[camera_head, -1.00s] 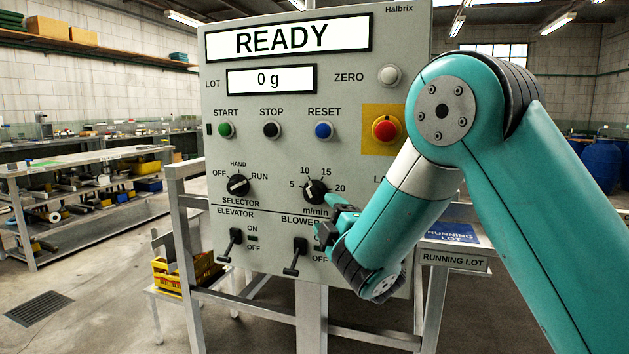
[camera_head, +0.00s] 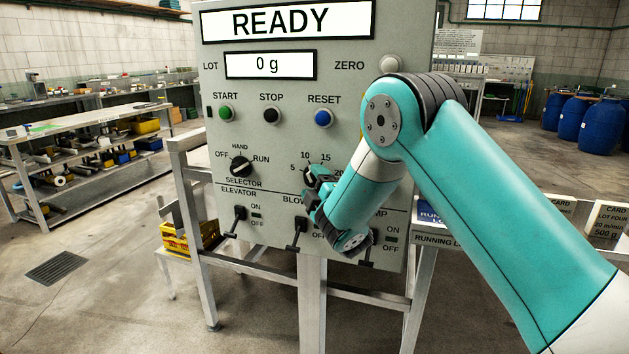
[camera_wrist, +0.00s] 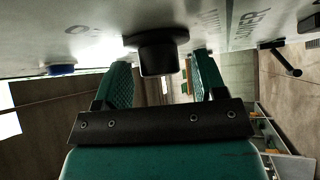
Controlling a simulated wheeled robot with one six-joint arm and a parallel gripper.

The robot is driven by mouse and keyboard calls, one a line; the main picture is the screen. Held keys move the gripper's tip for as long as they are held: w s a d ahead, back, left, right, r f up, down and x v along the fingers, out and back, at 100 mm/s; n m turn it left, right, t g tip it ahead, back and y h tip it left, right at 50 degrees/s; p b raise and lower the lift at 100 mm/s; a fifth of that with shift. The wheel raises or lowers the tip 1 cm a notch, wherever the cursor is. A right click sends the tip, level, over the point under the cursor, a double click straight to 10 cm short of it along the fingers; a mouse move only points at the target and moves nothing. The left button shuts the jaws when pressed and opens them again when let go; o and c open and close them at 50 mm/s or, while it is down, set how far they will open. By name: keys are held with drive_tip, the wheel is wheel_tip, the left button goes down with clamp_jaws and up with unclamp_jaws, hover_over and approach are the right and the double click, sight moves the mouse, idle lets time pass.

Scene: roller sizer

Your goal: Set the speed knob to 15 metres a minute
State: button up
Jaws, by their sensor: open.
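The black speed knob (camera_wrist: 157,52) shows in the wrist view, standing out from the panel between my two fingers. My gripper (camera_wrist: 160,66) is open, with a finger on each side of the knob; I cannot tell whether either finger touches it. In the head view my gripper (camera_head: 314,184) covers most of the knob. The dial marks 5, 10 and 15 show above and left of it, and 20 is partly covered. The knob's pointer is hidden, so its setting cannot be read. The grey control panel (camera_head: 225,140) displays READY and 0 g.
The selector knob (camera_head: 241,167) is left of my gripper. The elevator switch (camera_head: 239,213) and blower switch (camera_head: 297,232) are below. The blue RESET button (camera_head: 323,118) sits above. My arm covers the panel's right side. A yellow crate (camera_head: 175,238) stands behind the frame at left.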

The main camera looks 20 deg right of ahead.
drive_tip(key=c, duration=0.9)
drive_tip(key=shift+f+b, duration=0.25)
drive_tip(key=shift+b, duration=0.6)
